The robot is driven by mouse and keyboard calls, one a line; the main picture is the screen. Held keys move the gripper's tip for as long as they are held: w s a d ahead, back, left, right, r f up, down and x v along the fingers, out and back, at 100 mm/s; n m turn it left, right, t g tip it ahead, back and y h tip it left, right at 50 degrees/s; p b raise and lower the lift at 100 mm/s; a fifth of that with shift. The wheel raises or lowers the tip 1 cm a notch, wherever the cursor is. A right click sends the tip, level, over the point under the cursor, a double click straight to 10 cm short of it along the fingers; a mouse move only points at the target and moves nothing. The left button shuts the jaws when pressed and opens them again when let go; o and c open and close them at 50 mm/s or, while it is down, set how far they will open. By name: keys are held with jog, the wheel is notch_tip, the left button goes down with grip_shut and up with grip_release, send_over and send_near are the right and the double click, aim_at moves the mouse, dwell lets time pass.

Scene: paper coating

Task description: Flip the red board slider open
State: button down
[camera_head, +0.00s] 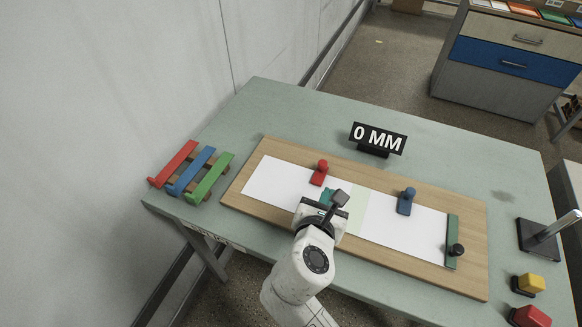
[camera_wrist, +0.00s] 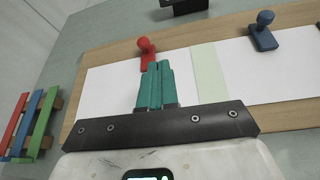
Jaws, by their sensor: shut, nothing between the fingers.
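The red board slider (camera_head: 319,174) is a small red plate with a round knob, at the far edge of the wooden board (camera_head: 233,197), left of its middle. In the wrist view the red slider (camera_wrist: 146,50) stands just beyond my fingertips, slightly left. My gripper (camera_head: 326,195) is over the white paper (camera_head: 270,181) on the near side of the red slider. Its teal fingers (camera_wrist: 158,66) are together and empty. The fingertips overlap the slider's lower end in the wrist view; I cannot tell whether they touch it.
A blue slider (camera_head: 406,201) sits further right on the board, and a green bar with a black knob (camera_head: 454,242) at the right end. A "0 MM" sign (camera_head: 378,139) stands behind. Red, blue and green bars (camera_head: 190,172) lie left. Yellow (camera_head: 528,284) and red (camera_head: 530,316) buttons are front right.

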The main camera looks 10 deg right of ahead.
aim_at(321, 167)
jog(key=a, duration=0.1)
jog(key=a+f+n, duration=0.1)
jog(key=a+n, duration=0.1)
jog(key=shift+s+a+f+y, duration=0.2)
jog(key=shift+a+f+y, duration=0.15)
jog(key=shift+f+y, duration=0.05)
jog(key=shift+w, duration=0.1)
jog(key=x, duration=0.9)
jog(key=r+x, duration=0.1)
jog(key=x, duration=0.3)
jog(key=shift+w+d+p, duration=0.35)
jog(key=shift+w+p, duration=0.05)
jog(key=shift+w, duration=0.15)
jog(key=shift+w+d+f, duration=0.1)
jog(key=shift+w, duration=0.4)
jog(key=w+d, duration=0.1)
jog(key=w, duration=0.1)
jog(key=w+d+b, duration=0.1)
jog(key=w+d, duration=0.1)
jog(key=shift+w+d, duration=0.2)
jog(key=shift+d+r, duration=0.1)
jog(key=shift+r, duration=0.1)
